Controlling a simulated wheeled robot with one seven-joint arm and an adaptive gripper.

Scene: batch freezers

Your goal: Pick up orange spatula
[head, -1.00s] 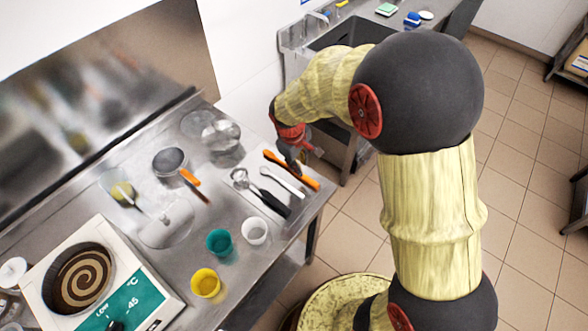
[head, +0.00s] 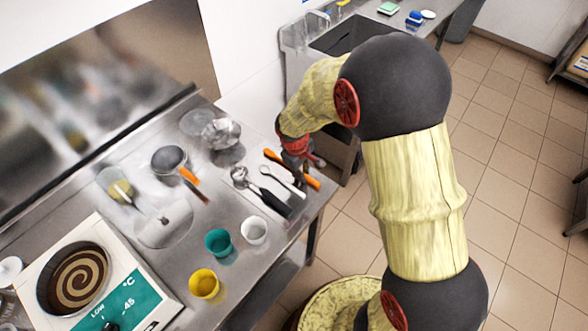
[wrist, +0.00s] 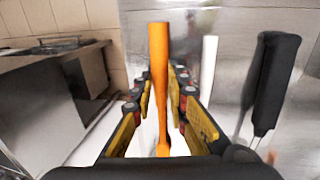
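The orange spatula (head: 312,183) lies near the right edge of the steel counter, and its middle is hidden behind my gripper (head: 298,172) in the head view. In the wrist view the orange spatula (wrist: 159,50) runs lengthwise between the two fingers of my gripper (wrist: 163,88). The fingers are apart, one on each side of it, with narrow gaps visible. Whether the fingertips reach down to the counter is hard to tell.
A white-handled utensil (head: 283,182) and a black-handled scoop (head: 273,203) lie close beside the spatula. White (head: 253,231), teal (head: 218,243) and yellow cups (head: 204,284) stand nearer the front edge. A sink (head: 350,35) lies beyond the counter.

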